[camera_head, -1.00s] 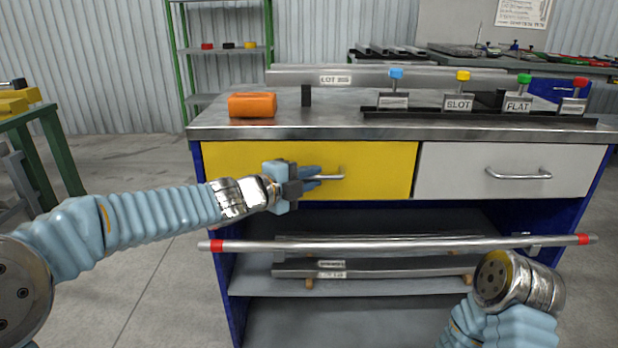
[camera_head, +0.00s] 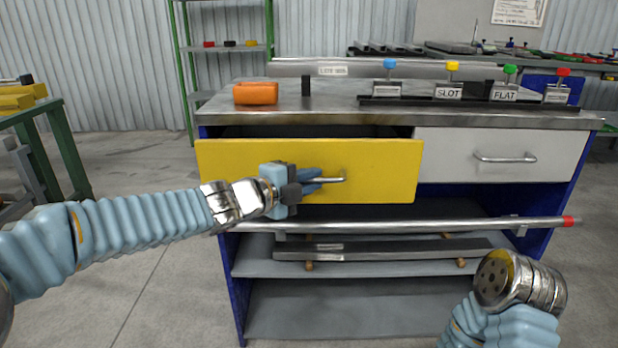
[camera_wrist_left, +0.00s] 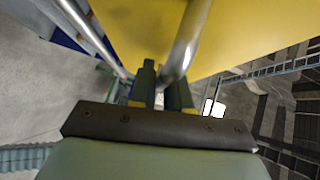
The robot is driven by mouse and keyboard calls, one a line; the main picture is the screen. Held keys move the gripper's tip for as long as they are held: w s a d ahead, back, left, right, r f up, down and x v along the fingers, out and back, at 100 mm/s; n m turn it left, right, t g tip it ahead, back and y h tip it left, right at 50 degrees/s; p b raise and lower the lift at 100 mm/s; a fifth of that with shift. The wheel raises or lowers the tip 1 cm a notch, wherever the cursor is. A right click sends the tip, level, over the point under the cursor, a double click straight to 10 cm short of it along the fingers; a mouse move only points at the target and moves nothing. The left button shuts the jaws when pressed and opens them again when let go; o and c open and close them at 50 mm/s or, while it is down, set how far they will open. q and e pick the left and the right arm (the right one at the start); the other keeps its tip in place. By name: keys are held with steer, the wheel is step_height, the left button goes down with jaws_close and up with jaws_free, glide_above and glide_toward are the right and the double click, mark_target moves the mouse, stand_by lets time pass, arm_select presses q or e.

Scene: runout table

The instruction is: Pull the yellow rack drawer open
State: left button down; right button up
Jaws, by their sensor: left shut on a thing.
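The yellow drawer (camera_head: 380,170) is at the left of the rack's drawer row and stands part-way out. A dark gap shows between its front and the bench top. My left gripper (camera_head: 325,180) is shut on the drawer's metal handle (camera_head: 343,171), at the middle of the yellow front. In the left wrist view the gripper's fingers (camera_wrist_left: 160,90) close around the curved handle bar (camera_wrist_left: 186,40), with the yellow front (camera_wrist_left: 235,30) beyond. Of my right arm only the wrist end shows at lower right; its gripper is not in view.
A grey drawer (camera_head: 520,155) to the right is shut. A long bar with a red end (camera_head: 480,225) lies across below the drawers, above a shelf (camera_head: 400,268). An orange block (camera_head: 256,93) and several colour-knobbed tools stand on the bench top (camera_head: 330,115). Floor on the left is open.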

arm_select(q)
steer(key=s+b, duration=0.3)
steer(key=s, duration=1.4)
steer(key=shift+f, duration=0.1)
steer(key=c, duration=1.2)
jaws_free()
steer(key=shift+s+a, duration=0.1)
steer(key=p+v, duration=0.6)
steer(key=v, duration=0.7)
steer(key=shift+s+a, duration=0.15)
steer(key=shift+s, duration=0.15)
